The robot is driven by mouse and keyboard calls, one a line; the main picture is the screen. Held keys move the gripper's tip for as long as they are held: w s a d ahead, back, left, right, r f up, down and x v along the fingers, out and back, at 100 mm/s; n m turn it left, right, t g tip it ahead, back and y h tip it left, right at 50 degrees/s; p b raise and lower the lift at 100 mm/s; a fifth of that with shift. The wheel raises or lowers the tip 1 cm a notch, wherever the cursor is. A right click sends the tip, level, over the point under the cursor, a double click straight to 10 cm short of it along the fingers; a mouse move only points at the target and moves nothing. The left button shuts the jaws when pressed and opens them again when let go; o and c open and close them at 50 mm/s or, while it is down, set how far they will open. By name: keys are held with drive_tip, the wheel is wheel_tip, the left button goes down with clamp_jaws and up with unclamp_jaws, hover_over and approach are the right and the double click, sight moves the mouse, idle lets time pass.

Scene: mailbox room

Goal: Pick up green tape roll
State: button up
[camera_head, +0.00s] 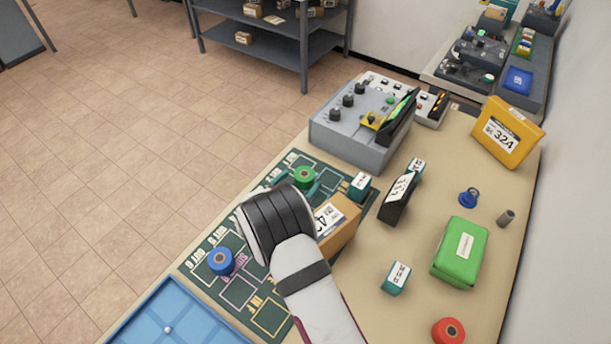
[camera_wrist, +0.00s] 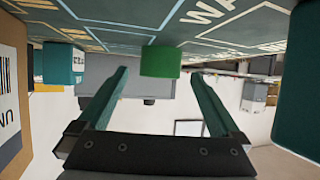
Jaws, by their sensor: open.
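The green tape roll (camera_head: 305,176) sits on the dark green marked mat (camera_head: 240,290), just beyond the end of my arm in the head view. In the wrist view the green tape roll (camera_wrist: 160,61) shows side-on, centred between the fingertips. My gripper (camera_wrist: 160,78) is open, with one teal finger to each side of the roll and a gap on both sides. Its fingers do not appear closed on anything. In the head view my wrist hides most of the gripper and part of the mat.
A brown box (camera_head: 340,222) stands close right of my wrist, with a small teal box (camera_head: 360,186) near the roll. A grey control box (camera_head: 360,135) stands behind. A blue tape roll (camera_head: 221,261) lies on the mat at left. A black box (camera_head: 397,199) stands further right.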

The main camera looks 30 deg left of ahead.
drive_tip(key=shift+x, duration=1.2)
drive_tip(key=c, duration=1.4)
